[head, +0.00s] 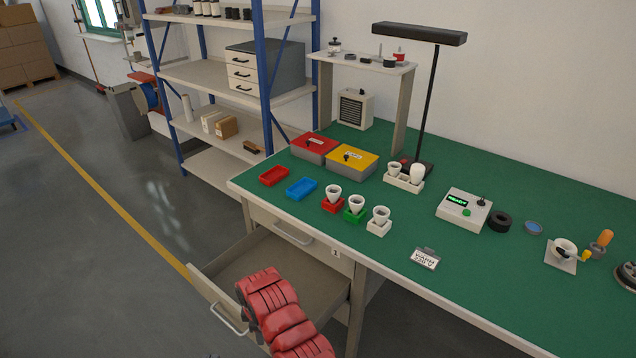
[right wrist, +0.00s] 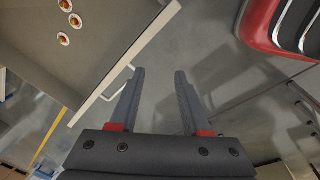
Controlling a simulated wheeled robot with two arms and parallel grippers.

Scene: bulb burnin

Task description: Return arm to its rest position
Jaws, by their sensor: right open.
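My right gripper (right wrist: 159,72) is open and empty in the right wrist view, its fingers apart over bare floor. Its left finger appears close to the handle (right wrist: 118,84) of the open drawer (right wrist: 150,30); I cannot tell if they touch. In the head view a red segmented arm (head: 280,310) of mine reaches up from the bottom edge, across the right part of the open drawer (head: 215,293). Its gripper cannot be made out there. My left gripper is in neither view.
Several small round pieces (right wrist: 64,39), white with orange centres, lie in the drawer. The green-topped workbench (head: 480,290) carries bulbs in red, green and white holders, trays and a tester (head: 464,209). Shelving (head: 210,75) stands behind. Open floor (head: 100,270) lies left of the drawer.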

